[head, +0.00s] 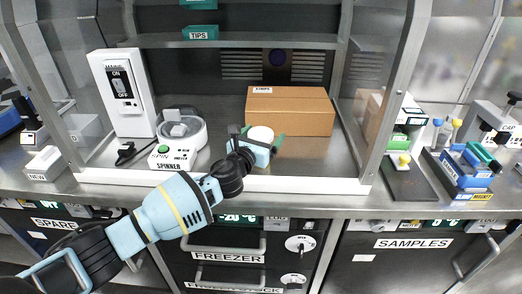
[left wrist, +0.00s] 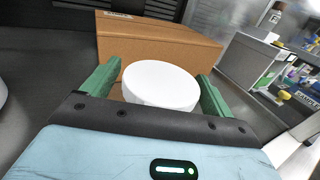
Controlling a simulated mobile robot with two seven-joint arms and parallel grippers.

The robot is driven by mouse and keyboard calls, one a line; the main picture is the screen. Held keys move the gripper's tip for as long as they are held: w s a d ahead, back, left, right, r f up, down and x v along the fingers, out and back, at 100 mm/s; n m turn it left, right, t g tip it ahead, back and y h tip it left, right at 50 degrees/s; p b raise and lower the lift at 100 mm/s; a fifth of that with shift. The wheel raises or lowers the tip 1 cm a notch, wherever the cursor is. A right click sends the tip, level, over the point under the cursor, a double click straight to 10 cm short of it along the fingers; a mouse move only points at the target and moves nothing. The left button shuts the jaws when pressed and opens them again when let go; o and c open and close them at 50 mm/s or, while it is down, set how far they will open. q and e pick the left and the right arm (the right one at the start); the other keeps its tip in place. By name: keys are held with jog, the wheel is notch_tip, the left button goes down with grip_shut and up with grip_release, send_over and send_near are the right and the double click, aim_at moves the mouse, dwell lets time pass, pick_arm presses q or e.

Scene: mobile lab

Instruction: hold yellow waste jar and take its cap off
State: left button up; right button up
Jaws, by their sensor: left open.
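A round white cap (head: 261,133) shows inside the hood, in front of a cardboard box. It also shows in the left wrist view (left wrist: 160,84). The body under it is hidden by my gripper, so I cannot tell its colour or whether this is the yellow waste jar. My left gripper (head: 258,140) is open, its green fingers on either side of the cap. In the left wrist view the fingers of the left gripper (left wrist: 157,78) stand apart from the cap, with gaps on both sides. My right gripper is not in view.
The cardboard box (head: 290,112) stands close behind the cap. The white spinner (head: 178,140) and a white ON/OFF switch box (head: 122,95) are to the left. The hood's white front sill (head: 300,184) runs below my arm. A blue rack (head: 465,165) sits outside at right.

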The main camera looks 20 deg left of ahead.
pick_arm(q)
jog(key=shift+w, duration=0.25)
jog(key=c, duration=1.2)
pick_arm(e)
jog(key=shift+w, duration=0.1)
pick_arm(q)
jog(key=shift+r, duration=0.15)
jog(key=shift+r, duration=0.6)
notch_tip(320, 180, up, 3)
jog(key=shift+f+p, duration=0.2)
jog(key=shift+p, duration=0.55)
jog(key=s+d+p, duration=0.1)
jog(key=s+d, duration=0.1)
jog(key=s, duration=0.5)
jog(key=s+d+r+p, duration=0.1)
jog(key=s+d, duration=0.1)
jog(key=s, duration=0.6)
jog(key=shift+s+d, duration=0.2)
jog(key=shift+d, duration=0.1)
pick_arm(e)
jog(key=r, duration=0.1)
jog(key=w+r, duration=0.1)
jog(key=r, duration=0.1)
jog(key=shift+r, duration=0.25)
